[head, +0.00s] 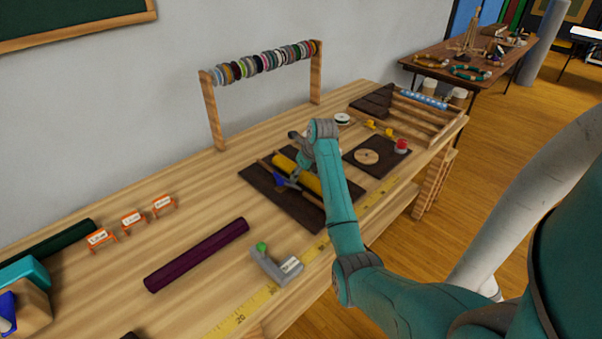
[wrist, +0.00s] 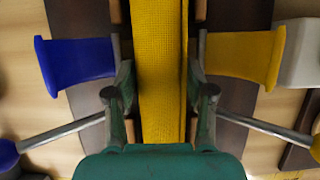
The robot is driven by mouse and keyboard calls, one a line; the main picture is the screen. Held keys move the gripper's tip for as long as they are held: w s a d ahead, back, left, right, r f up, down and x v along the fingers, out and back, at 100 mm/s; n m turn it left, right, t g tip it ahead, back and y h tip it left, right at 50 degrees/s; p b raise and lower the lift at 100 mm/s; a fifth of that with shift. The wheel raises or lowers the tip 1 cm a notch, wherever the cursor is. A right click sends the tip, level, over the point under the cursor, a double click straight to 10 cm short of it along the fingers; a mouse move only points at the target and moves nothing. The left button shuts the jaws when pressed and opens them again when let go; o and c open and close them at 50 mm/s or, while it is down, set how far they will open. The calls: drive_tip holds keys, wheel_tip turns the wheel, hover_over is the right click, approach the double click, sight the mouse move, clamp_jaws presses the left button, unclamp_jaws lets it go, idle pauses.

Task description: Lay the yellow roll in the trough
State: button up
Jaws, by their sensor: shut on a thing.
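The yellow roll (head: 309,181) is long and textured. It also shows in the wrist view (wrist: 163,70), running top to bottom between my fingers. My gripper (head: 296,176) is shut on the roll near its middle; its fingers (wrist: 160,88) press both sides in the wrist view. The roll is over the trough, a dark board (head: 300,208) with pale wooden rails. Rail parts show along both sides of the roll in the wrist view. I cannot tell whether it rests on the trough or hangs just above. My gripper and arm hide part of it.
A dark board with a round disc (head: 367,157) and a wooden rack (head: 432,115) are to the right. A ribbon rail (head: 263,62) stands behind. Bare tabletop lies left of the trough.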

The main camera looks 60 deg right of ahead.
drive_tip(key=o, duration=1.4)
drive_tip(key=shift+o, duration=0.2)
drive_tip(key=v, duration=1.2)
